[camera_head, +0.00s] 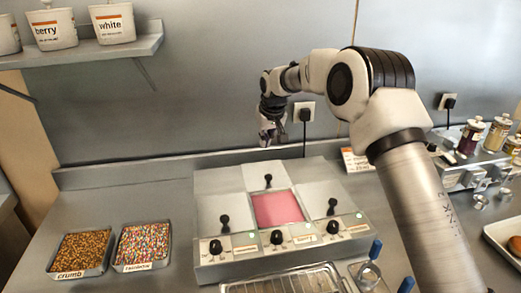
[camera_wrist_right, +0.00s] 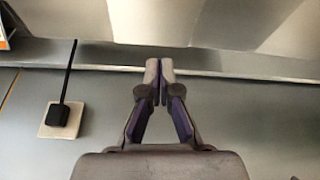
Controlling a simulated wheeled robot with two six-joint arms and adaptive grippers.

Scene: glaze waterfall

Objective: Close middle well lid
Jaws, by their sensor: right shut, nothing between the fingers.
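The glaze station is a pale box (camera_head: 210,272) with three wells in a row. The middle well (camera_head: 277,209) is uncovered and shows pink glaze. Its pale lid (camera_head: 254,174), with a black knob (camera_head: 268,179), sits behind the opening; I cannot tell whether it is slid back or tilted up. The left lid (camera_head: 210,208) and right lid (camera_head: 318,193) cover their wells. My right gripper (camera_head: 271,138) is shut and empty, behind and above the middle lid near the wall. Its fingertips (camera_wrist_right: 159,68) meet in the wrist view. My left gripper is out of view.
Crumb tray (camera_head: 81,252) and sprinkle tray (camera_head: 143,246) stand left of the station. Jars (camera_head: 497,133) stand at right. A wall socket (camera_head: 304,112) is beside my right gripper.

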